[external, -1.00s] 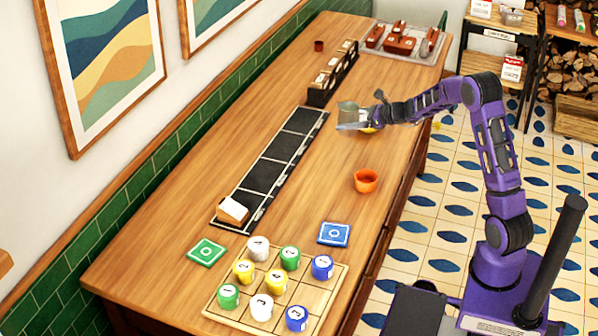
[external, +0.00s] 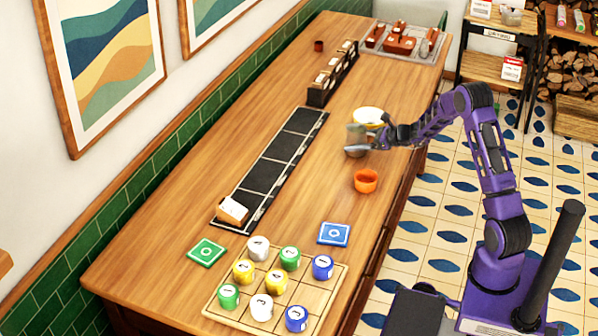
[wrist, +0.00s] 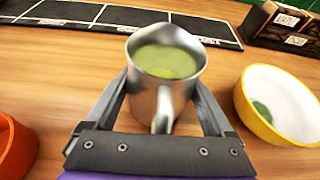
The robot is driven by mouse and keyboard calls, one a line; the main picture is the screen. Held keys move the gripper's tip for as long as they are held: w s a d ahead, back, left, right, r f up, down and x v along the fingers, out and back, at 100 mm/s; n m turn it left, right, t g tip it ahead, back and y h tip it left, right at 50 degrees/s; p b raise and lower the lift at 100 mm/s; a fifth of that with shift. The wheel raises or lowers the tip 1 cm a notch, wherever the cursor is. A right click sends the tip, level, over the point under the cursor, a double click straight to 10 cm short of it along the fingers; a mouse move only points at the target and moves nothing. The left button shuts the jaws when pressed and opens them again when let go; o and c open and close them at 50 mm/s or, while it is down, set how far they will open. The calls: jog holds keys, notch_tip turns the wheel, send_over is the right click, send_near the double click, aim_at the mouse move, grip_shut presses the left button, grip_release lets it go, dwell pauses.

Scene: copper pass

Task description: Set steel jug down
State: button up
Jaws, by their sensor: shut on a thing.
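The steel jug (wrist: 160,92) is upright between the fingers of my gripper (wrist: 162,100) in the wrist view, with green liquid inside and its handle facing me. My gripper is shut on it. In the external view the jug (external: 356,141) is small and partly covered by my gripper (external: 362,143). It is low over the wooden table (external: 200,130), between the yellow-and-white bowl and the orange cup. I cannot tell whether its base touches the table.
The yellow bowl (wrist: 280,105) with a white inside and a green spot stands close on the jug's right in the wrist view. The orange cup (external: 365,181) stands nearer the front. A black sectioned mat (external: 273,165) lies to the left. Bare table surrounds the jug.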

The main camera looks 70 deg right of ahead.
jog(key=shift+f, duration=0.15)
jog(key=o, duration=1.4)
jog(key=shift+r, duration=0.3)
jog(key=v, duration=1.2)
jog(key=shift+s+f+p, duration=0.1)
jog(key=shift+f+p, duration=0.1)
jog(key=shift+p, duration=0.1)
